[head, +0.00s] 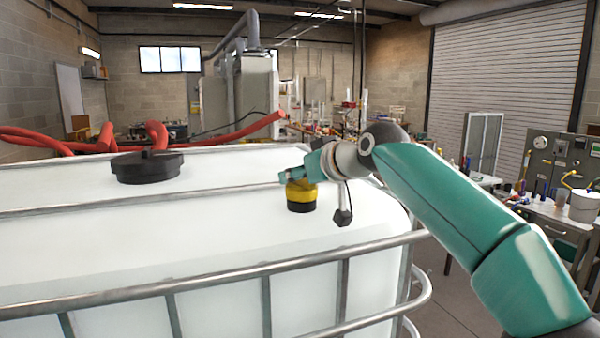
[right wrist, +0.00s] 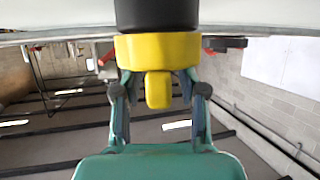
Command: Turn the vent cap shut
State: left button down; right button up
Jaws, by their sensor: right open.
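The vent cap (head: 302,195) is yellow on a black base and stands upright on top of the white tank. In the right wrist view, which is upside down, the yellow cap (right wrist: 157,50) shows a narrow tab or grip standing out from it. My right gripper (head: 294,177) is at the top of the cap. Its two fingers (right wrist: 157,88) are open, one on each side of the tab, with gaps between tab and fingers. The head view does not show clearly whether the fingers touch the cap. My left gripper is not in view.
The white tank (head: 110,255) has metal cage bars (head: 215,282) along its front and top. A large black lid (head: 147,168) sits at the left on the tank. Red hoses (head: 215,136) lie behind it. A cluttered bench (head: 545,212) stands at the right.

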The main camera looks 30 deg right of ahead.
grip_shut()
jog(key=shift+f+m+h, duration=0.1)
jog(key=shift+m+h, duration=0.9)
jog(key=shift+h, duration=0.3)
jog(key=shift+d+m+h, duration=0.1)
jog(key=shift+m+h, duration=0.3)
jog(key=shift+m, duration=0.1)
grip_release()
